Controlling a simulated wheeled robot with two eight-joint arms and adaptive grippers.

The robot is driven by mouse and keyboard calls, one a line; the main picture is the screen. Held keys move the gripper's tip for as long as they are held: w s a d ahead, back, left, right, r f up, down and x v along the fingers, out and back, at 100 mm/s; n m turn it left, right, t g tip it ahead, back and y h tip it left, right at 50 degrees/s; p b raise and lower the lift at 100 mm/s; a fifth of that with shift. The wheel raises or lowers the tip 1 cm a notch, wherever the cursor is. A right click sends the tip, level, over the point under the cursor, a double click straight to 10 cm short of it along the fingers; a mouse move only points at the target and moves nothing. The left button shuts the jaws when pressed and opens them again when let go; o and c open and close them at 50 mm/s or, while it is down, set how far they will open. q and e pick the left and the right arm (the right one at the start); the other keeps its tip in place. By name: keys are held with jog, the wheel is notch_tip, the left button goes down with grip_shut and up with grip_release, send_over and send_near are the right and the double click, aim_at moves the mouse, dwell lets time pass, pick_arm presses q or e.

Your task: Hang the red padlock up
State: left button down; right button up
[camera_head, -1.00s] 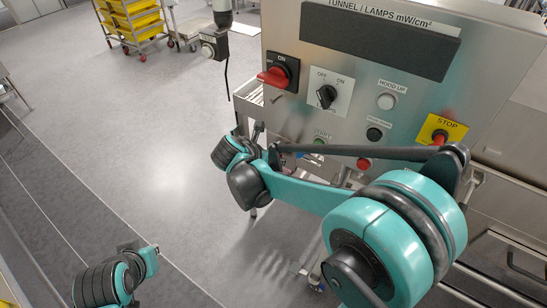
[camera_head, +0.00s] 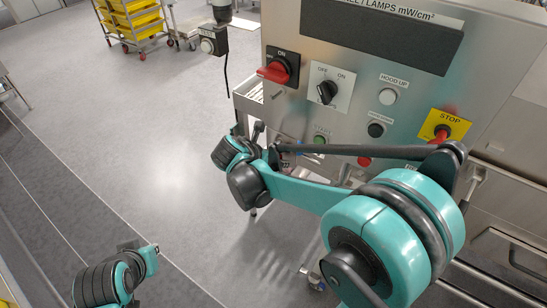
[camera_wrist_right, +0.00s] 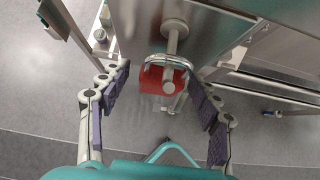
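The red padlock (camera_wrist_right: 164,79) shows in the right wrist view, with its metal shackle upward at a round metal peg (camera_wrist_right: 174,28) on the steel panel. Whether the shackle goes fully around the peg is hard to tell. My right gripper (camera_wrist_right: 159,77) is open, with one finger on each side of the padlock and a visible gap on both sides. In the head view my right arm hides the padlock and that gripper. My left arm's lower links show at the bottom left of the head view, but its gripper cannot be made out.
The steel control panel (camera_head: 290,110) carries a red rotary switch (camera_head: 279,72), a black selector (camera_head: 327,92) and a red stop button (camera_head: 441,133). A hanging control box (camera_head: 213,40) is left of it. A cart with yellow crates (camera_head: 137,18) stands far back. The floor at left is clear.

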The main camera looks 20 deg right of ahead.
jog(key=v, duration=1.2)
dwell(0.7)
jog(key=s+d+f+m+y+b, duration=0.2)
jog(key=s+f+m, duration=0.4)
jog(key=m, duration=0.6)
jog(key=s+d+f+m+t+y+b, duration=0.1)
jog(key=s+d+f+m+y+b, duration=0.2)
jog(key=m, duration=0.9)
jog(key=s+f+y, duration=0.1)
jog(key=s+f, duration=0.2)
jog(key=s, duration=0.2)
jog(key=shift+s+d+f+y+b, duration=0.25)
jog(key=shift+s+f+y+b, duration=0.05)
jog(key=shift+f+y+b, duration=0.1)
